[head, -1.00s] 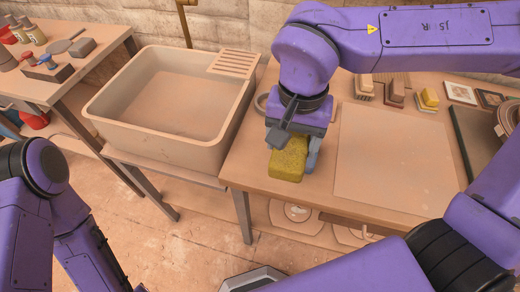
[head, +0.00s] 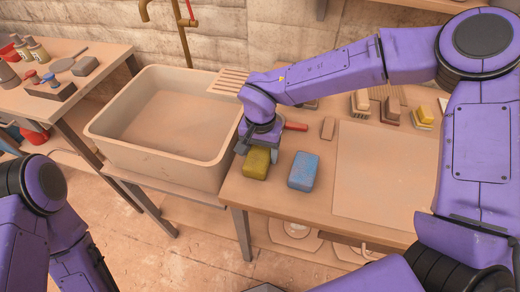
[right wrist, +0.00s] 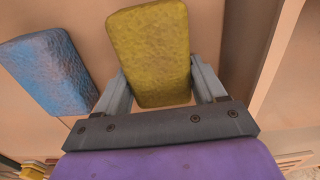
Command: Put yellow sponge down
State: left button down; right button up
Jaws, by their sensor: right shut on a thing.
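The yellow sponge (head: 256,163) is at the left front part of the wooden table (head: 275,197), beside the basin. My right gripper (head: 258,149) is shut on it, with a finger on either side in the right wrist view, where the sponge (right wrist: 151,50) sticks out past the fingers (right wrist: 162,85). The sponge is at or just above the tabletop; I cannot tell whether it touches. My left arm shows at the lower left of the head view, but its gripper is out of view.
A blue sponge (head: 303,171) lies just right of the yellow one, with a small gap. A stone basin (head: 125,150) stands to the left. A pale flat board (head: 385,180) covers the table's middle right. Several brushes (head: 390,110) stand behind.

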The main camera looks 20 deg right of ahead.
aim_at(260, 151)
jog(key=shift+s, duration=0.1)
jog(key=o, duration=0.9)
jog(key=shift+f, duration=0.1)
jog(key=shift+o, duration=0.2)
notch_tip(260, 151, up, 12)
jog(key=shift+r, duration=0.2)
